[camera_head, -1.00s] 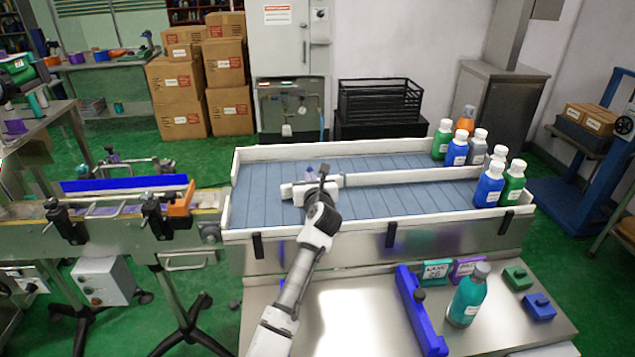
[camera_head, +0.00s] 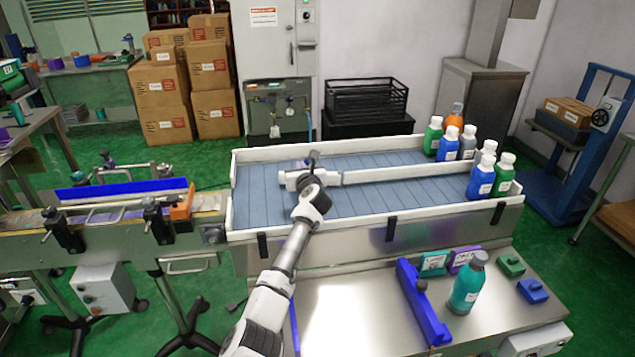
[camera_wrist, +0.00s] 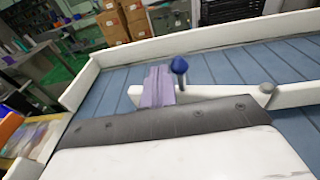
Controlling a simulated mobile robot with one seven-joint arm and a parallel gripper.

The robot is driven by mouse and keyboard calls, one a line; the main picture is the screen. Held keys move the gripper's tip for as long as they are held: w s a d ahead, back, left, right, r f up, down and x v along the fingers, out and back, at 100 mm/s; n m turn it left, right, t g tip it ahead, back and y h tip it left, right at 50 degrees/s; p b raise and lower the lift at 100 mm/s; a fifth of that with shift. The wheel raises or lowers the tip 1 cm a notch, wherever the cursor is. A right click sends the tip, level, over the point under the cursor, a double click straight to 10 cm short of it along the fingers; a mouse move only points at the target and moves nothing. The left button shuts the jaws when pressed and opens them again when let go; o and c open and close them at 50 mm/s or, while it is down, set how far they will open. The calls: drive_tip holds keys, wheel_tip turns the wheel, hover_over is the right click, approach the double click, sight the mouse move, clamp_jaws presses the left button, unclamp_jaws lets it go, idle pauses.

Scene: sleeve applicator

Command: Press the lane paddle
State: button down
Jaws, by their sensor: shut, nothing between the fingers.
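A short white paddle arm (camera_head: 290,178) sits at the left end of the white lane divider (camera_head: 410,174), above the blue slatted conveyor. It also shows in the wrist view (camera_wrist: 210,93), with a grey pivot at its right end. A purple ribbed piece (camera_wrist: 158,87) and a dark post with a blue knob (camera_wrist: 179,65) stand at it. My gripper (camera_head: 312,182) is shut and empty, just in front of the paddle arm. Its grey and white housing (camera_wrist: 165,122) fills the lower wrist view and hides the near side. I cannot tell whether it touches the paddle.
Several capped bottles (camera_head: 481,176) stand at the conveyor's right end. White side rails (camera_head: 370,226) border the conveyor. On the steel table in front are a blue bar (camera_head: 424,305), a teal bottle (camera_head: 467,288) and small blocks. Another conveyor (camera_head: 110,235) adjoins at left.

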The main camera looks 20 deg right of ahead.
drive_tip(key=shift+w, duration=0.35)
idle(0.5)
